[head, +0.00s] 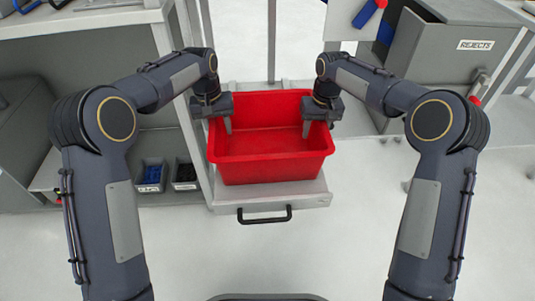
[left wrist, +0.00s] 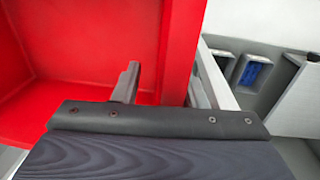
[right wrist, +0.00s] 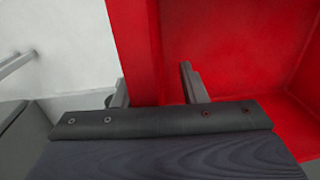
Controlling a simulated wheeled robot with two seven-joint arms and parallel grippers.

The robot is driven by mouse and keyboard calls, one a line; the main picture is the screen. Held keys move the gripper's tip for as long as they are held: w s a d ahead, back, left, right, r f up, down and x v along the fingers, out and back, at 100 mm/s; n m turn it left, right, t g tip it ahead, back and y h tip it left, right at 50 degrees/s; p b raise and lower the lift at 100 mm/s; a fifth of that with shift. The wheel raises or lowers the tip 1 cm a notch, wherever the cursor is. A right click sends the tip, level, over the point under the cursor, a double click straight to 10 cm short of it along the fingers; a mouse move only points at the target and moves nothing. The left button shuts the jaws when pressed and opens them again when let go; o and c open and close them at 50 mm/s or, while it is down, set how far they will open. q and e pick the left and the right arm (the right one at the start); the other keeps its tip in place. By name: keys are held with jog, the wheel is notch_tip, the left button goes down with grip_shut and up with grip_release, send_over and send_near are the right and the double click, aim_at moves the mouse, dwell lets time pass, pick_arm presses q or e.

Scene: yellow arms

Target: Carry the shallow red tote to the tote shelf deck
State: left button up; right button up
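The shallow red tote (head: 265,168) sits level on a light grey deck (head: 310,197) with a black handle (head: 264,215) at its front, and looks empty. My left gripper (head: 219,118) is at the tote's left side wall. In the left wrist view, one finger is inside the tote and the other outside the wall (left wrist: 180,50), with a gap on the inner side. My right gripper (head: 318,118) straddles the right side wall in the same way, with a gap inside the wall (right wrist: 135,45) in the right wrist view. Both look open.
A grey cabinet marked REJECTS (head: 450,45) stands at the back right. Two small grey bins (head: 151,176) with blue and dark parts are on a low shelf at the left. Upright grey posts stand close behind and left of the tote. The floor in front is clear.

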pick_arm(q)
jog(key=r, duration=0.7)
jog(key=a+r, duration=0.1)
jog(key=r, duration=0.3)
jog(key=shift+r, duration=0.35)
pick_arm(e)
jog(key=shift+d, duration=0.15)
pick_arm(q)
jog(key=shift+r, duration=0.1)
pick_arm(e)
jog(key=shift+r, duration=0.25)
jog(key=r, duration=0.7)
jog(key=d+r, duration=0.1)
jog(key=r, duration=0.3)
jog(key=shift+r, duration=0.25)
